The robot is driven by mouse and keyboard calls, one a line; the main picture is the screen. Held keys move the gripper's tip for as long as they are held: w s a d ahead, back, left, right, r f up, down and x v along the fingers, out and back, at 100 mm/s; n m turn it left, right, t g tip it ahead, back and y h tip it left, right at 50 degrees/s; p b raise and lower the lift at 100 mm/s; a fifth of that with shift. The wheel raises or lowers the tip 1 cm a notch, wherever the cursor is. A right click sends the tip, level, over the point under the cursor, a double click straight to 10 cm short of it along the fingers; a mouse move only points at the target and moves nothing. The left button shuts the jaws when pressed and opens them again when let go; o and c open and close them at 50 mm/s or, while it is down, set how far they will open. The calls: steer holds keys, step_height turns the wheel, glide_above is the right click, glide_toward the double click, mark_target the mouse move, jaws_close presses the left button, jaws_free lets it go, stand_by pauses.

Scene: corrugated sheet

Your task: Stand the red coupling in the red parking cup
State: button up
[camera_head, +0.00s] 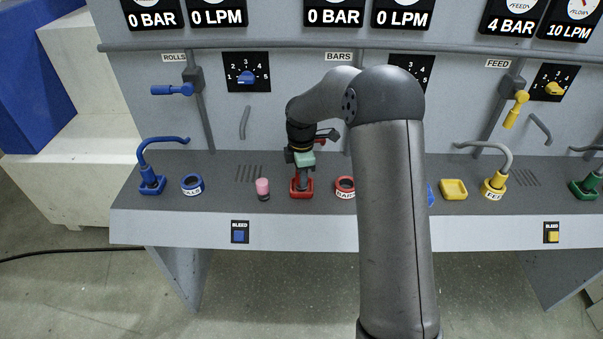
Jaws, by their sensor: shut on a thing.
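My gripper (303,177) points down over the red square socket (301,193) on the grey bench shelf, left of my forearm. It is shut on a dark upright piece standing at that socket, which I take to be the red coupling; the fingers and wrist hide most of it. I cannot tell whether its lower end is seated or just clear of the socket. The red parking cup (345,187), a round ring with a white BARS label, stands just right of the socket. Its dark opening looks empty, and my forearm is close to its right side.
A pink-topped cylinder (263,188) stands left of the red socket. Further left are the blue ROLLS cup (192,184) and a blue hose coupling (152,181). A red valve lever (327,136) is behind my wrist.

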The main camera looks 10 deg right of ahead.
steer(key=o, duration=1.2)
steer(key=shift+f, duration=0.1)
step_height(320, 180, up, 18)
steer(key=b, duration=0.1)
steer(key=shift+f, duration=0.25)
steer(key=s+f+m, duration=0.2)
steer(key=s+m, duration=0.4)
steer(key=s, duration=0.5)
steer(key=s+f+m, duration=0.3)
steer(key=s+m, duration=0.3)
steer(key=s, duration=0.6)
steer(key=s+f+m, duration=0.3)
steer(key=s+m, duration=0.3)
steer(key=s, duration=0.6)
steer(key=shift+a+t, duration=0.2)
steer(key=shift+t, duration=0.1)
